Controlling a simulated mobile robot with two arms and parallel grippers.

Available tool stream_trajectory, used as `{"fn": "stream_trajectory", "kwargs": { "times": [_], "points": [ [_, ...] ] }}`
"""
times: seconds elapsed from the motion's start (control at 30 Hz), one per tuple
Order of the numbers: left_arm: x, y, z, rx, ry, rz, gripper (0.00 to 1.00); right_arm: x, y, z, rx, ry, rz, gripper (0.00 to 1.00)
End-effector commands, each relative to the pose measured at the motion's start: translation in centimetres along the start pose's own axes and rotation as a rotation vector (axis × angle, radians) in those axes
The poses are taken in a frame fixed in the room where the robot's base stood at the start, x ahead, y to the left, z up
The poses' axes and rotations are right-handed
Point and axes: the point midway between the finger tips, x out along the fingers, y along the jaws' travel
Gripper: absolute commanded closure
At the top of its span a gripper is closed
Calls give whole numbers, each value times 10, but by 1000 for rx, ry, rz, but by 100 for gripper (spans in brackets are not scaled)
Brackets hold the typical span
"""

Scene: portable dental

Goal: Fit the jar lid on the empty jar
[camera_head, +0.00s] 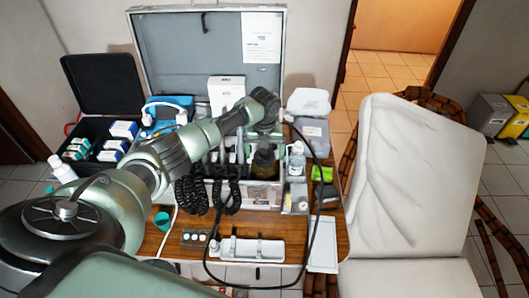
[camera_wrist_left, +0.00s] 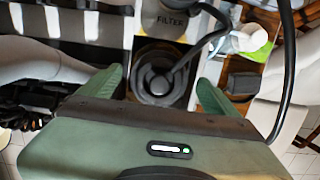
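My left gripper (camera_head: 264,128) reaches down over the open metal case (camera_head: 243,197) from above. In the left wrist view its two green fingers (camera_wrist_left: 160,77) are spread, with a gap between them. A dark round ringed top (camera_wrist_left: 155,82) shows between and beyond the fingers, in a case compartment; no finger visibly touches it. It seems to be the dark jar (camera_head: 264,165) below my gripper in the head view. I cannot tell whether that top is a loose lid, or which jar is the empty one. My right gripper is not in view.
A grey container marked FILTER (camera_wrist_left: 170,18) stands beside the round top. A black hose (camera_wrist_left: 285,80) loops at the right. A clear bottle (camera_head: 297,160) and a green packet (camera_head: 322,174) stand right of the case. A white tray (camera_head: 246,250) lies in front.

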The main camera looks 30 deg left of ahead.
Motion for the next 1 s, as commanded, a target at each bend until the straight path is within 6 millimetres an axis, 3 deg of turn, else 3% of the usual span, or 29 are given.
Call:
{"fn": "stream_trajectory", "kwargs": {
  "times": [0.17, 0.6, 1.0],
  "points": [
    [-5, 1, 1, 0, -1, 1, 7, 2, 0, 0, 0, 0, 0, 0],
    [-70, 0, 1, -1, -3, 0, 7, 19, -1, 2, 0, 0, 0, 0],
    [-78, 0, 0, 0, 0, 0, 7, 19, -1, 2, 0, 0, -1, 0]
  ]
}}
